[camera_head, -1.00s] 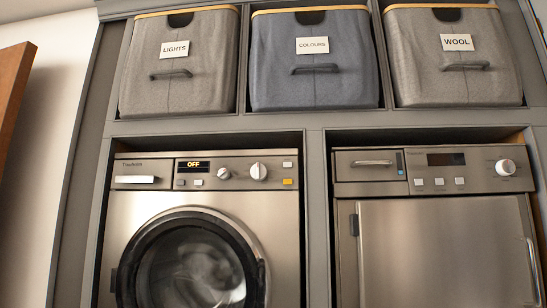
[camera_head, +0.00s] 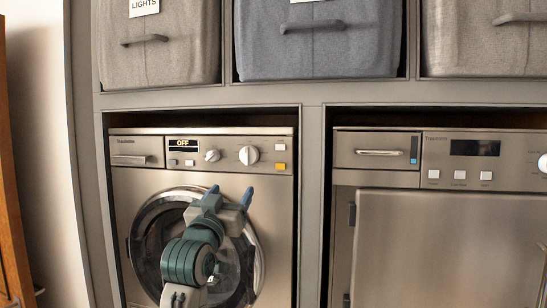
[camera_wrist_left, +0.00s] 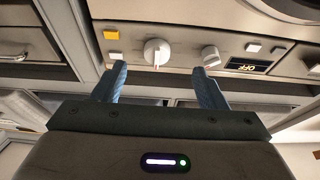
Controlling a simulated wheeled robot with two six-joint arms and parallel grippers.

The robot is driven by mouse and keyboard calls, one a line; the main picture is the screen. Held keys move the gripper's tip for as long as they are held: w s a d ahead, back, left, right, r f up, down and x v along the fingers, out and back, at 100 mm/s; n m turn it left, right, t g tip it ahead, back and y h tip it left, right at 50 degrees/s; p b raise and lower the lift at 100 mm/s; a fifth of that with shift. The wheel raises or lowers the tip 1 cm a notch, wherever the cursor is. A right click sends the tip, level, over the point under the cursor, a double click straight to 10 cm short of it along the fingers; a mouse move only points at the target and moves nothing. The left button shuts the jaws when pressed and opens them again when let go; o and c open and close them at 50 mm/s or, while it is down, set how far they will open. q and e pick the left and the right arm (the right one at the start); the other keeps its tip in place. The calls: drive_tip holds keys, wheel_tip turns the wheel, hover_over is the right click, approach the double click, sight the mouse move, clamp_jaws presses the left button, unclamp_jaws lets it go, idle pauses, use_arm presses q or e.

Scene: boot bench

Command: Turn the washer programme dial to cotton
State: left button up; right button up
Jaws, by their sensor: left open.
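The washer (camera_head: 125,200) stands at left in the head view, its display (camera_head: 184,143) reading OFF. Its panel has a larger white dial (camera_head: 249,155) and a smaller dial (camera_head: 212,156); I cannot tell any programme marks around them. In the left wrist view the panel is upside down, with the larger dial (camera_wrist_left: 157,52) beyond and between my fingers and the smaller dial (camera_wrist_left: 210,57) near the right fingertip. My left gripper (camera_head: 231,192) is open and empty, in front of the washer door just below the panel, apart from the dials. My right gripper is not in view.
An orange button (camera_head: 280,167) and small white buttons sit beside the dials. Fabric bins, including the blue-grey one (camera_head: 320,50), fill the shelf above.

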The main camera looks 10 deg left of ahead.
sight(246, 157)
use_arm(q)
drive_tip(key=w+r+p, duration=0.2)
drive_tip(key=w, duration=0.1)
drive_tip(key=w+r+p, duration=0.2)
drive_tip(key=w, duration=0.1)
drive_tip(key=w+r+p, duration=0.2)
drive_tip(key=w+r, duration=0.1)
drive_tip(key=shift+d, duration=0.4)
drive_tip(key=shift+w+a, duration=0.15)
drive_tip(key=shift+w, duration=0.35)
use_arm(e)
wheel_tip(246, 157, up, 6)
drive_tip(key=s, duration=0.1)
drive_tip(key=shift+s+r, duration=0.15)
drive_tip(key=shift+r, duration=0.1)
use_arm(q)
drive_tip(key=c, duration=1)
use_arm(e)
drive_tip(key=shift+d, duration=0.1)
